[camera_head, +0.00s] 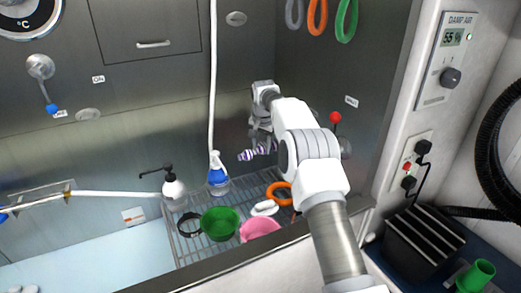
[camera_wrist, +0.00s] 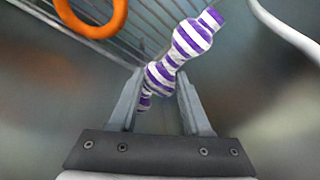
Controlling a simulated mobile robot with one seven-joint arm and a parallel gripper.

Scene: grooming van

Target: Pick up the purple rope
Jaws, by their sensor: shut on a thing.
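The purple rope (camera_wrist: 193,36) is a knobbly toy with purple and white stripes. In the wrist view it runs slantwise from between the fingers to the upper right. My gripper (camera_wrist: 158,95) is shut on it near its lower end. In the head view the purple rope (camera_head: 248,155) sticks out to the left of my gripper (camera_head: 262,145), above the wire rack and apart from it. My arm hides part of the gripper and the rope's right end there.
A white hose (camera_head: 213,75) hangs left of the gripper. Steel walls stand behind and right.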

